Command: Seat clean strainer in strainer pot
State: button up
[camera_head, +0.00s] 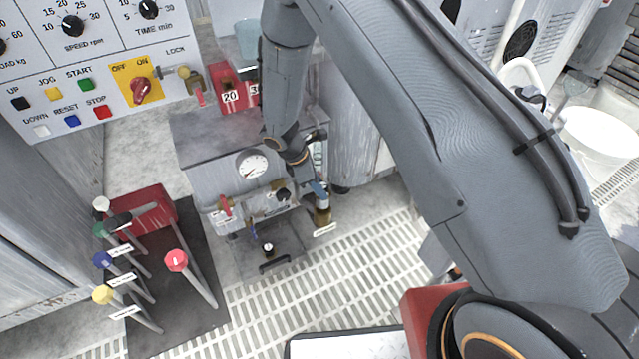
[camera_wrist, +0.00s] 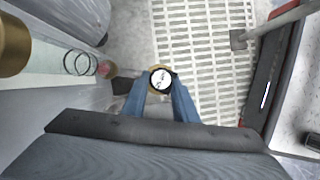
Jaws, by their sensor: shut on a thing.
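My gripper (camera_wrist: 160,92) has blue fingers that are shut on a small round piece, which I take to be the strainer (camera_wrist: 161,79). It shows a white, dark-flecked face and a black rim. A brass-coloured edge shows just behind it. In the head view my gripper (camera_head: 319,188) points down beside the grey unit with the gauge. A brass, cup-like body, apparently the strainer pot (camera_head: 322,215), is right below the fingertips. The strainer cannot be made out there. I cannot tell whether the strainer is inside the pot or just above it.
The grey unit (camera_head: 200,180) has a dial gauge (camera_head: 252,165) and a red-handled valve (camera_head: 224,207) close to my gripper. Several knobbed levers (camera_head: 176,262) stand at left. A control panel (camera_head: 110,60) is at upper left. White floor grating (camera_head: 330,280) lies open in front.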

aim_at(319, 203)
jog(key=shift+f, duration=0.65)
jog(key=shift+p, duration=0.3)
dwell(1.5)
jog(key=shift+f+b, duration=1.65)
jog(key=shift+f, duration=1.7)
jog(key=o, duration=1.2)
jog(key=shift+r, duration=0.1)
jog(key=p+v, duration=0.2)
jog(key=v, duration=0.5)
jog(key=shift+r, duration=0.4)
jog(key=shift+a, duration=0.15)
